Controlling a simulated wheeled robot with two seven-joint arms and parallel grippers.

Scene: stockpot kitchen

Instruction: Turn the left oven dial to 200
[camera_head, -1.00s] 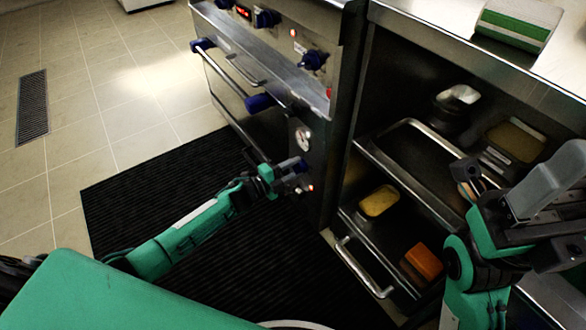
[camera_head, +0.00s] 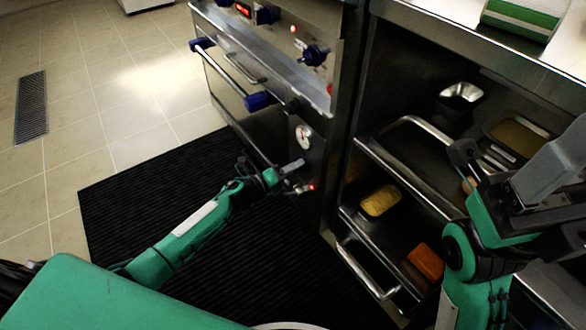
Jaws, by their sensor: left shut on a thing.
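My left gripper (camera_head: 296,177) is at the lower part of the oven front (camera_head: 268,130), just below a round white gauge (camera_head: 304,137) and beside a small red light. It is shut on what looks like a dial there, which its fingers hide. I cannot read that dial's setting. Higher on the steel control panel (camera_head: 285,45) are a dark blue knob (camera_head: 315,55) and another blue knob (camera_head: 266,15) by a red display; no gripper is near them. My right gripper (camera_head: 480,165) is in front of the shelves at right; its opening is unclear.
An open cabinet at right holds a tray with yellow food (camera_head: 380,200), an orange block (camera_head: 426,262) and a metal container (camera_head: 461,95). A shelf handle (camera_head: 366,270) sticks out low. A green and white box (camera_head: 520,18) stands on the counter. The black mat (camera_head: 140,205) is clear.

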